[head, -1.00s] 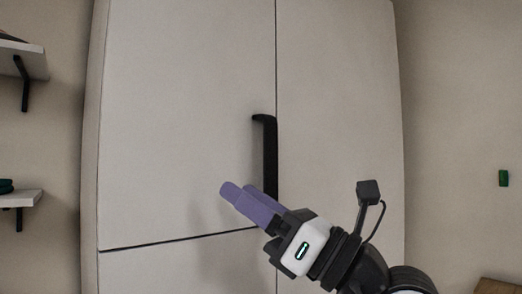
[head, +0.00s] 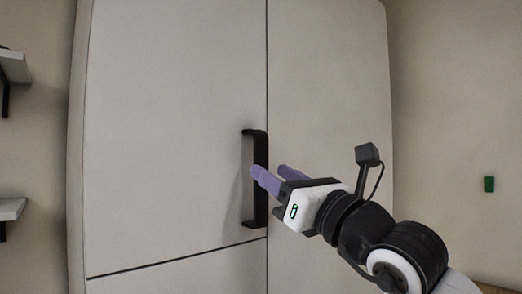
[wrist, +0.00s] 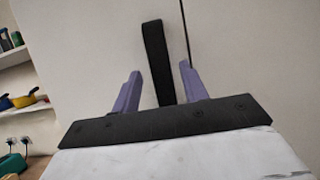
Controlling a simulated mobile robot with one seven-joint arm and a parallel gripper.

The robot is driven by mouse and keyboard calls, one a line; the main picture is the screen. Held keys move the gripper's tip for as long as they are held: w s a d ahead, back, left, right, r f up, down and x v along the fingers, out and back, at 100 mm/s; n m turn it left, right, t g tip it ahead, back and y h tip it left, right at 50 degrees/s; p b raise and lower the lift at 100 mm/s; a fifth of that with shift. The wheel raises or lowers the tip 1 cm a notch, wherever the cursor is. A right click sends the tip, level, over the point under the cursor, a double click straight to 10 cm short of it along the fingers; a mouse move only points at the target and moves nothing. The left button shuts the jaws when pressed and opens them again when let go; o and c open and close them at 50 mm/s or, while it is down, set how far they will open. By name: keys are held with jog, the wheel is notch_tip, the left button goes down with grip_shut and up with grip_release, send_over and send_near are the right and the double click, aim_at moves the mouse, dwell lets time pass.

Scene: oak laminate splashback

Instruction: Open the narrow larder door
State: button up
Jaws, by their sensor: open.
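The larder door (head: 175,130) is a tall pale panel and looks shut against the panel to its right. A black vertical bar handle (head: 249,150) stands near its right edge, beside the dark seam. My gripper (head: 271,170) is open, with its purple fingers at the handle's mid-height. In the wrist view the handle (wrist: 155,55) runs between the two spread fingers of my gripper (wrist: 160,72). I cannot tell whether either finger touches it.
A second pale panel (head: 325,95) is right of the seam. A lower panel (head: 180,272) is below a dark horizontal gap. Wall shelves (head: 12,208) are at the left. A small green item (head: 489,184) is on the right wall.

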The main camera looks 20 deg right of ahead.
aim_at(263, 166)
jog(key=shift+p+x, duration=0.75)
jog(key=shift+x, duration=1.5)
jog(key=shift+c, duration=0.2)
grip_shut()
